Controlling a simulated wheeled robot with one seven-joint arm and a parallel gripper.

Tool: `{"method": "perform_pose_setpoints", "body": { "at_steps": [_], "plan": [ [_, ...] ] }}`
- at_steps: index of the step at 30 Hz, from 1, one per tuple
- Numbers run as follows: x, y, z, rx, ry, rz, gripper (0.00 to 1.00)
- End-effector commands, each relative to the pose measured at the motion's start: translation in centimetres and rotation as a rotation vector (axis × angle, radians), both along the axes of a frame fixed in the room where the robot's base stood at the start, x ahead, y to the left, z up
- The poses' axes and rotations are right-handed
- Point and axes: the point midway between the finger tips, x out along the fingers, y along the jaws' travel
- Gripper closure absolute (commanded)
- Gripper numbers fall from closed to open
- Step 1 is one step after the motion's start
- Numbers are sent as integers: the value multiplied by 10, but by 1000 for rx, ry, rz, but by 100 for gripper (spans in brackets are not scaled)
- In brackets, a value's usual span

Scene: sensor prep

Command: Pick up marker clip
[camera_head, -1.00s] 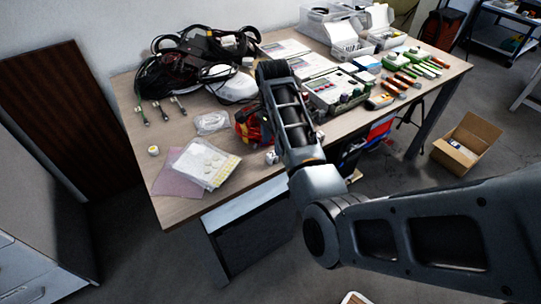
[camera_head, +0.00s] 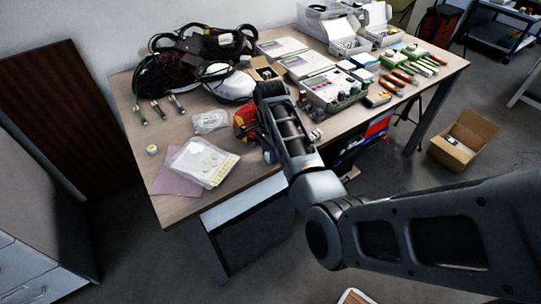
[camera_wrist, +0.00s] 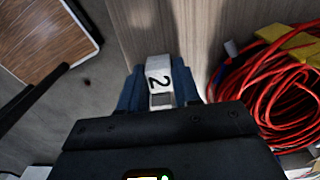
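A small white marker clip (camera_wrist: 159,78) with a black "2" shows at the centre of the wrist view. The blue fingers of my gripper (camera_wrist: 160,92) stand on both sides of it, with no clear gap, and appear shut on it. The wood table (camera_wrist: 150,25) lies behind the clip; I cannot tell whether the clip still touches it. In the head view my arm hides most of the gripper, near the table's front edge. A second small white item (camera_head: 316,135) sits to the right of my arm.
Red cable (camera_wrist: 275,85) with yellow parts lies close on the right in the wrist view. A clear bag with white discs (camera_head: 203,162) lies left on the table. Grey meters (camera_head: 331,90) stand behind my arm. An open cardboard box (camera_head: 463,140) stands on the floor.

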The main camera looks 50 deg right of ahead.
Motion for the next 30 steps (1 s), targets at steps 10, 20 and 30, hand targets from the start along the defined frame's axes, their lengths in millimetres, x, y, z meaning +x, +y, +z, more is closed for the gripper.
{"method": "perform_pose_setpoints", "body": {
  "at_steps": [10,20,30],
  "plan": [
    [0,0,0,0,0,0,96],
    [1,0,8,-1,-2,1,96],
    [-24,-14,56,-2,-1,-5,96]
  ]
}}
